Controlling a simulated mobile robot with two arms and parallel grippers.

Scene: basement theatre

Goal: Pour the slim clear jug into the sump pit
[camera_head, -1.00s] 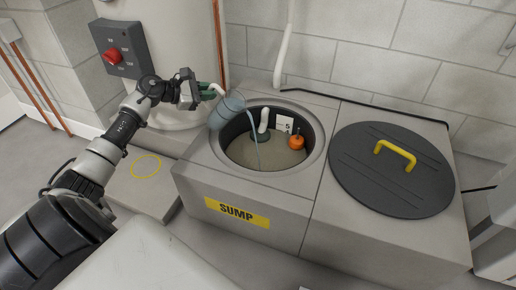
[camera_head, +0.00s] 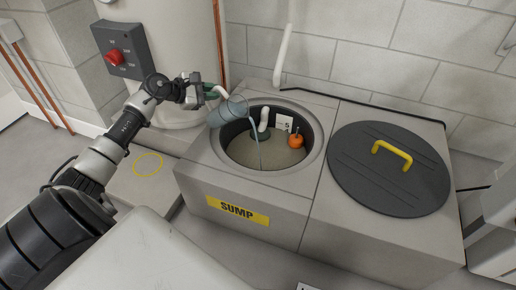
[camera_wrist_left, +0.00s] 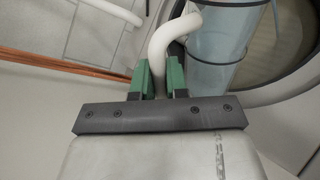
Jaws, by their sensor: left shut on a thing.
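The slim clear jug (camera_head: 228,110) is bluish and see-through, with a white handle (camera_wrist_left: 168,45). My left gripper (camera_head: 205,90) is shut on that handle; its green fingers (camera_wrist_left: 161,78) show on both sides of it in the left wrist view. The jug (camera_wrist_left: 215,48) is held tilted over the left rim of the sump pit (camera_head: 266,158). A thin stream falls from its mouth into the pit. The pit is a round dark-walled opening with a greyish floor or liquid, a white pipe and an orange float (camera_head: 296,141). My right gripper is not in view.
A dark round lid (camera_head: 388,185) with a yellow handle (camera_head: 392,153) lies on the block right of the pit. A yellow SUMP label (camera_head: 237,211) is on the front face. A white tank (camera_head: 170,40) with a red-knobbed grey box (camera_head: 120,50) stands behind my left arm.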

